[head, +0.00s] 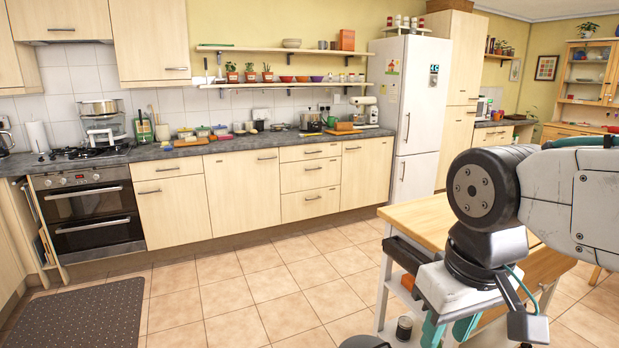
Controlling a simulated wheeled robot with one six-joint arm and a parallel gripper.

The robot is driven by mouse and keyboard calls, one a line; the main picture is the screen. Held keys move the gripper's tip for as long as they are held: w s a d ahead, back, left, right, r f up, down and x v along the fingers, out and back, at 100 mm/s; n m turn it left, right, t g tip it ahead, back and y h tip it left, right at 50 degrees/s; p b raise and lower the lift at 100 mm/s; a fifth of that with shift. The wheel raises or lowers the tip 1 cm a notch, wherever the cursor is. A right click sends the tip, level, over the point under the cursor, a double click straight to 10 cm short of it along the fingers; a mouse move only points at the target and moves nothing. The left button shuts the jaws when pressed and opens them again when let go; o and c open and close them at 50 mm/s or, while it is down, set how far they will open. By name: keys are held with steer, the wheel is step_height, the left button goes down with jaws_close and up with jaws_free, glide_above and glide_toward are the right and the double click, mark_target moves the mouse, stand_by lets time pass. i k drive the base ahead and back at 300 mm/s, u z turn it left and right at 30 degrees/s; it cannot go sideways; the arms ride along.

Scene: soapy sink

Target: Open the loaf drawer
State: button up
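My gripper (450,332) hangs at the lower right, in front of the wooden-topped trolley. Its two teal fingers point down with a gap between them, and the tips are cut off by the picture's bottom edge. I see nothing held between them. A stack of pale wood drawers is in the far counter: a top drawer (310,153), a middle drawer (310,175) and a bottom drawer (310,205), all shut, with bar handles. Another shut drawer (167,167) is right of the oven. No marking shows which is the loaf drawer. My gripper is far from all of them.
The trolley (422,218) stands at the right, close to my arm. The tiled floor (255,295) is clear between me and the counter. A dark mat (78,318) lies at the lower left. A narrow pull-out unit (37,232) left of the oven (90,218) stands open. A white fridge (410,110) is beyond.

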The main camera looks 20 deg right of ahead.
mark_target(313, 173)
steer(key=u, duration=0.5)
steer(key=i, duration=5.25)
steer(key=z, duration=2.55)
steer(key=i, duration=2.1)
steer(key=u, duration=0.5)
